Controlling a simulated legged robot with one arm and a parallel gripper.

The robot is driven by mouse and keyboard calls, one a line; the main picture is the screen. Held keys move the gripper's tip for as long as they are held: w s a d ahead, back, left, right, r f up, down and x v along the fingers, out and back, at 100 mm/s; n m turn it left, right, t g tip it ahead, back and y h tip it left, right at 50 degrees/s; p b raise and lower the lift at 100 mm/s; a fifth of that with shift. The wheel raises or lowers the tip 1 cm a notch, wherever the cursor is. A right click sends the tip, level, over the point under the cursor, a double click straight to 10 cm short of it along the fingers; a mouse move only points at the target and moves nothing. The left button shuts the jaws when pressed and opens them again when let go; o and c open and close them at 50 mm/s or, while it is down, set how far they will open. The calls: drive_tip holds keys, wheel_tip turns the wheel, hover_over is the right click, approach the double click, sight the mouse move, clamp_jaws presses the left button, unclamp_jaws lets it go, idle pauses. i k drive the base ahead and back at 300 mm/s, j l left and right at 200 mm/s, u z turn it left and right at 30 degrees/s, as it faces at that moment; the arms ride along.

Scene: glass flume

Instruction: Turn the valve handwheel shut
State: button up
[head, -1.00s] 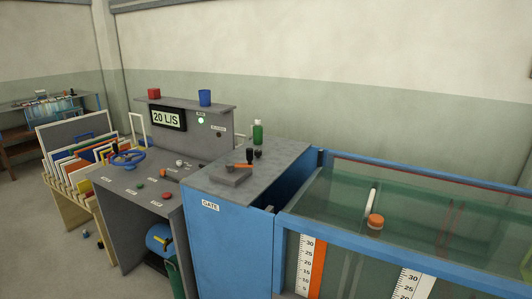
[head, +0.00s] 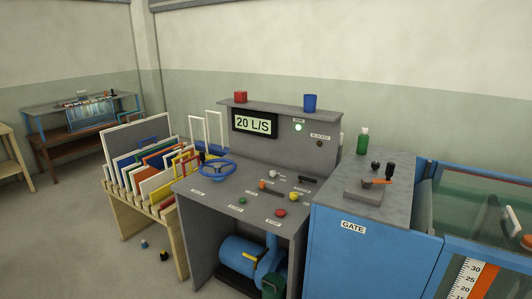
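The blue valve handwheel (head: 217,170) lies nearly flat on the left part of the grey control desk (head: 243,188) in the head view. A display (head: 254,123) on the upright panel behind it reads 20 L/S, and a green lamp (head: 298,127) beside it is lit. My gripper is not in view. Nothing touches the handwheel.
A rack of coloured panels (head: 150,172) stands close to the desk's left. The blue gate cabinet (head: 345,250) and glass flume (head: 480,213) are on the right. A blue pump (head: 240,252) sits under the desk. Small objects (head: 163,256) lie on the floor at left.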

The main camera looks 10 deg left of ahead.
sight(217, 168)
drive_tip(key=j+u, duration=0.1)
drive_tip(key=j, duration=1.2)
drive_tip(key=i+j, duration=0.15)
drive_tip(key=j, duration=1.1)
drive_tip(key=i+j+z, duration=0.25)
drive_tip(key=i+j, duration=0.35)
drive_tip(key=i+j+z, duration=0.15)
drive_tip(key=i+j, duration=0.2)
drive_tip(key=i+j+z, duration=0.15)
drive_tip(key=i+j, duration=0.2)
drive_tip(key=i+j+z, duration=0.1)
drive_tip(key=i+j, duration=0.2)
drive_tip(key=i+j+z, duration=0.15)
drive_tip(key=j, duration=0.4)
drive_tip(key=i+j+z, duration=0.15)
drive_tip(key=i+j, duration=0.2)
drive_tip(key=j, duration=0.1)
